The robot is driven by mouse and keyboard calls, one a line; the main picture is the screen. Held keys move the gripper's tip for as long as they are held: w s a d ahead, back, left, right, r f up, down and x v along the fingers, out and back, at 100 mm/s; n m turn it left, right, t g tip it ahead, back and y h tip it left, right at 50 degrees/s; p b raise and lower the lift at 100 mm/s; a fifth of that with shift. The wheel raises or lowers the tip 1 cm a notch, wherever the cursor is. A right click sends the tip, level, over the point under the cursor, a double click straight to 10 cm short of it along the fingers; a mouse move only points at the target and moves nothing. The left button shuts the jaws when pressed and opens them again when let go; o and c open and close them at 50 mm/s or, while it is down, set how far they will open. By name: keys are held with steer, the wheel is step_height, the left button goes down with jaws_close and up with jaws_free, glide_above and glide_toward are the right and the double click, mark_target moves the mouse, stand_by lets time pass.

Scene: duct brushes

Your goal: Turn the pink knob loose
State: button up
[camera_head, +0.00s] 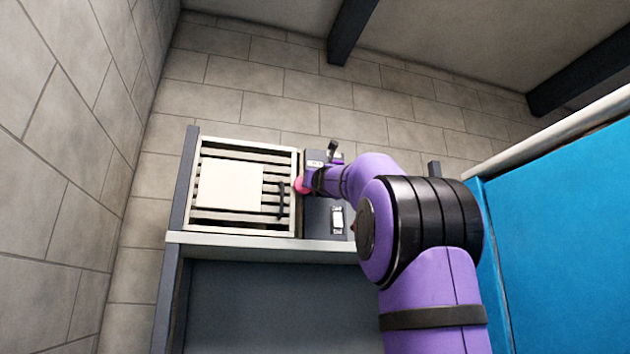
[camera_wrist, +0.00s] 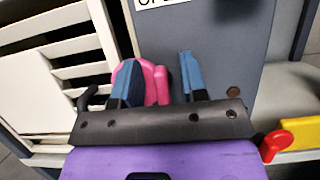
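The pink knob (camera_head: 299,186) sits at the right edge of the slatted door in the head view, partly hidden by my gripper (camera_head: 312,180). In the wrist view the pink knob (camera_wrist: 156,84) shows behind and beside the left blue finger of my gripper (camera_wrist: 156,75). The left finger overlaps the knob; I cannot tell whether they touch. The right finger stands apart from the knob, with a grey gap between. My gripper is open. The knob's lower part is hidden by the gripper body.
A slatted door (camera_head: 243,222) with a pale panel (camera_head: 228,186) and black handle (camera_head: 281,200) lies left of the knob. A grey panel (camera_wrist: 225,50) with a cut-off sign (camera_wrist: 162,3) is behind. A red lever (camera_wrist: 274,145) on a yellow part (camera_wrist: 300,133) is at right.

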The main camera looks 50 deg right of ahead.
jaws_close()
